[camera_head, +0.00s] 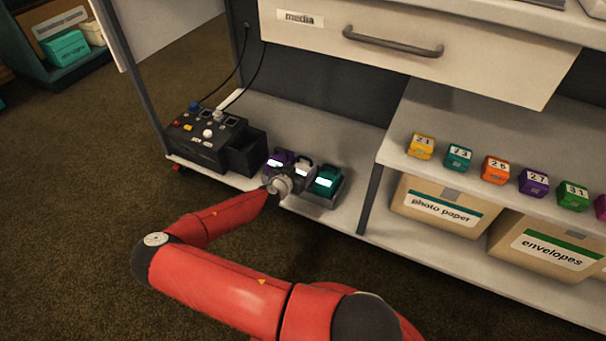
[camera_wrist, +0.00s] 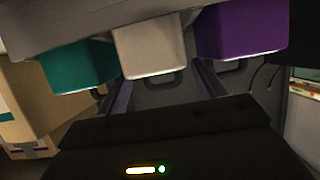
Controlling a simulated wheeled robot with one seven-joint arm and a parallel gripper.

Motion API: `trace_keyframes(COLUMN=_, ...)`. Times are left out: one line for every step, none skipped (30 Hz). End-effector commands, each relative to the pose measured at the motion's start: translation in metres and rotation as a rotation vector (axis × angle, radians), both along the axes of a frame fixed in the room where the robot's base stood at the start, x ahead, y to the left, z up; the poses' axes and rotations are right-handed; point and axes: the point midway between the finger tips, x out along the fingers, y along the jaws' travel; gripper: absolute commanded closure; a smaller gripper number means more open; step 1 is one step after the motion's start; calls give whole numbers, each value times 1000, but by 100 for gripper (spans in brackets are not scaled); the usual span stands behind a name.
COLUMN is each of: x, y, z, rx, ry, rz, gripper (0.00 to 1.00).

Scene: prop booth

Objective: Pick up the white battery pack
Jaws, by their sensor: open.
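The white battery pack (camera_head: 304,166) sits in the middle of a grey charging dock (camera_head: 318,202) on the low shelf. A purple pack (camera_head: 277,159) is on its left and a teal pack (camera_head: 325,182) on its right. My gripper (camera_head: 284,181) is at the front of the dock and partly hides the row. In the wrist view the white pack (camera_wrist: 152,47) hangs centrally at the top, between the teal pack (camera_wrist: 78,68) and purple pack (camera_wrist: 240,36). My gripper (camera_wrist: 164,88) is open, its fingers to either side of the white pack's line. I cannot tell whether they touch it.
A black control box (camera_head: 205,138) with coloured buttons stands left of the dock. A shelf divider (camera_head: 371,195) is to the right, then cardboard boxes (camera_head: 437,207) below a row of small numbered blocks. A drawer (camera_head: 400,45) overhangs above. The carpet in front is clear.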

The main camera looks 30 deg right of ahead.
Motion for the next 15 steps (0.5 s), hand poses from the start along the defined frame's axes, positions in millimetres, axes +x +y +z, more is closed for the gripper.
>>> trace_keyframes(x=4, y=-7, z=-4, rx=-2, ry=2, rz=-1, gripper=31)
trace_keyframes(x=6, y=-11, z=-7, rx=-2, ry=3, rz=-1, gripper=31)
trace_keyframes(x=10, y=-15, z=-10, rx=-2, ry=2, rz=-1, gripper=31)
trace_keyframes(x=12, y=-19, z=-12, rx=-1, ry=3, rz=-2, gripper=31)
trace_keyframes(x=15, y=-21, z=-13, rx=-1, ry=3, rz=-1, gripper=31)
trace_keyframes(x=17, y=-25, z=-15, rx=-1, ry=3, rz=-1, gripper=31)
trace_keyframes(x=19, y=-27, z=-16, rx=0, ry=2, rz=-2, gripper=31)
trace_keyframes(x=20, y=-29, z=-16, rx=0, ry=2, rz=-1, gripper=31)
trace_keyframes(x=22, y=-30, z=-17, rx=0, ry=2, rz=-1, gripper=31)
trace_keyframes(x=23, y=-30, z=-17, rx=0, ry=2, rz=-1, gripper=31)
trace_keyframes(x=23, y=-31, z=-17, rx=0, ry=2, rz=-1, gripper=31)
trace_keyframes(x=23, y=-31, z=-17, rx=0, ry=2, rz=-1, gripper=31)
trace_keyframes(x=23, y=-31, z=-17, rx=0, ry=2, rz=-1, gripper=31)
trace_keyframes(x=23, y=-31, z=-17, rx=0, ry=2, rz=-1, gripper=31)
trace_keyframes(x=23, y=-31, z=-17, rx=0, ry=2, rz=-1, gripper=31)
